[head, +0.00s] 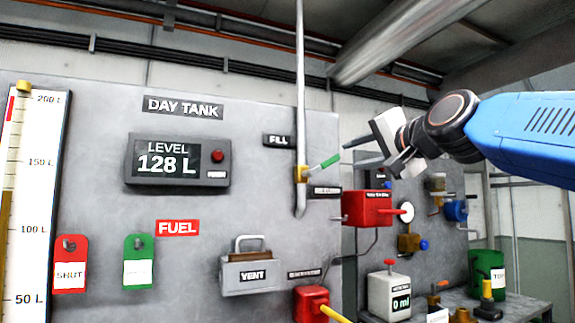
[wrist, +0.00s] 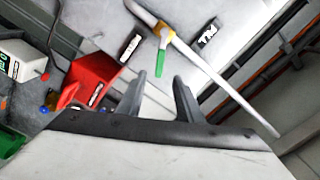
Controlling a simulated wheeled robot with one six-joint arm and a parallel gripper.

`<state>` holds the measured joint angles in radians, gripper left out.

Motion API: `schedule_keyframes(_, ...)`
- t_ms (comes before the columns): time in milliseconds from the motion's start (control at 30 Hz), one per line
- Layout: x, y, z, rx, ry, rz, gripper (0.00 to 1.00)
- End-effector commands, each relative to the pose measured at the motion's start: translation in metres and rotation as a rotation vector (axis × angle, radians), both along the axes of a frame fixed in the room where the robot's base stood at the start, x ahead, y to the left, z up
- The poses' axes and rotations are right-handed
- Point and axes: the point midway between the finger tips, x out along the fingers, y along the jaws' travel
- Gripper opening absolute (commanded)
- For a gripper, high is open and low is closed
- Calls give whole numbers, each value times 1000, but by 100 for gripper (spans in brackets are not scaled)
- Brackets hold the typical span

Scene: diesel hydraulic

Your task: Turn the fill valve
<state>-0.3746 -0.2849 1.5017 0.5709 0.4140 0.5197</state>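The fill valve is a brass body (head: 301,174) on a pale vertical pipe beside the FILL label. Its green lever (head: 325,163) slants up to the right. The wrist view shows the brass body (wrist: 165,33) and the green lever (wrist: 161,60), whose free end points toward my gripper. My gripper (head: 352,154) is just right of the lever's free end in the head view. Its two dark fingers (wrist: 160,76) are apart with nothing between them that I can see held. The lever's end appears level with the gap between the tips; contact is not visible.
A red box (head: 366,208) with a red handle is below my gripper. The VENT box (head: 252,272), a level display (head: 177,161) and red (head: 70,264) and green (head: 138,262) tags are on the grey panel. A bench with a white counter (head: 389,292) stands lower right.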

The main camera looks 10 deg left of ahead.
Motion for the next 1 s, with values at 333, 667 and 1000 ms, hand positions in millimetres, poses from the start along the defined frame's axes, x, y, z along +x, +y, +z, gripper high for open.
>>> schedule_keyframes(333,50,34,-1,-1,2,1,33)
schedule_keyframes(667,94,64,-1,0,0,1,33)
schedule_keyframes(1000,126,86,-1,0,0,1,33)
